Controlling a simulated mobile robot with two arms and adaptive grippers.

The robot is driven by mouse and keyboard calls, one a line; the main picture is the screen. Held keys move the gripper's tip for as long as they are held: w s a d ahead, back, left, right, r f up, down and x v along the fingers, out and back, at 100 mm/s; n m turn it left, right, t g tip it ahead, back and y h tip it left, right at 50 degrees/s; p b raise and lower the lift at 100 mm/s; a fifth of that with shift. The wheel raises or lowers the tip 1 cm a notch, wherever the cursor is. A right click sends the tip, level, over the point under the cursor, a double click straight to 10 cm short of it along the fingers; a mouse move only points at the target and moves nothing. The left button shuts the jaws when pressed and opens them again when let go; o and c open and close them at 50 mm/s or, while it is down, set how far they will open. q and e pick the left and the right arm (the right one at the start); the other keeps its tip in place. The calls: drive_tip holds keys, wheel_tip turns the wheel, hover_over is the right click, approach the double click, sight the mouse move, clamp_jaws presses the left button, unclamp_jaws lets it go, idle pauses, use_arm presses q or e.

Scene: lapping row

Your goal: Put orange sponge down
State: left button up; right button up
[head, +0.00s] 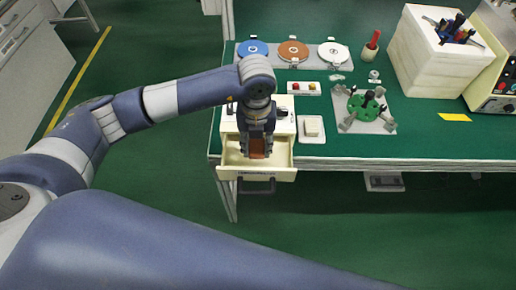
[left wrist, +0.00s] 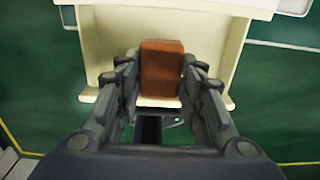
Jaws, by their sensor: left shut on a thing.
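The orange sponge (head: 257,149) is a small orange-brown block. My left gripper (head: 257,141) points down over the open drawer and is shut on the sponge. In the left wrist view the sponge (left wrist: 161,70) stands between the two fingers. The cream drawer (head: 255,174) is pulled out at the left front of the green bench. The head view does not clearly show whether the sponge touches the drawer floor. My right gripper is not in view.
On the bench (head: 420,143) are blue, orange and white discs (head: 292,51) at the back, a pale block (head: 312,128) on a small tray right of the drawer, a green round fixture (head: 364,108), and a white tool box (head: 437,62). Green floor lies in front.

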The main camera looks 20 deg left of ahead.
sight(257, 154)
use_arm(q)
wheel_tip(257, 154, down, 2)
drive_tip(key=shift+f, duration=0.2)
wheel_tip(257, 154, down, 3)
drive_tip(key=shift+r+p, duration=0.1)
drive_tip(key=shift+p, duration=0.25)
drive_tip(key=shift+w, duration=0.1)
drive_tip(key=o, duration=0.9)
drive_tip(key=shift+o, duration=0.2)
drive_tip(key=shift+r, duration=0.1)
wheel_tip(257, 154, up, 10)
drive_tip(key=shift+r+b, duration=0.25)
drive_tip(key=shift+b, duration=0.8)
drive_tip(key=shift+r, duration=0.65)
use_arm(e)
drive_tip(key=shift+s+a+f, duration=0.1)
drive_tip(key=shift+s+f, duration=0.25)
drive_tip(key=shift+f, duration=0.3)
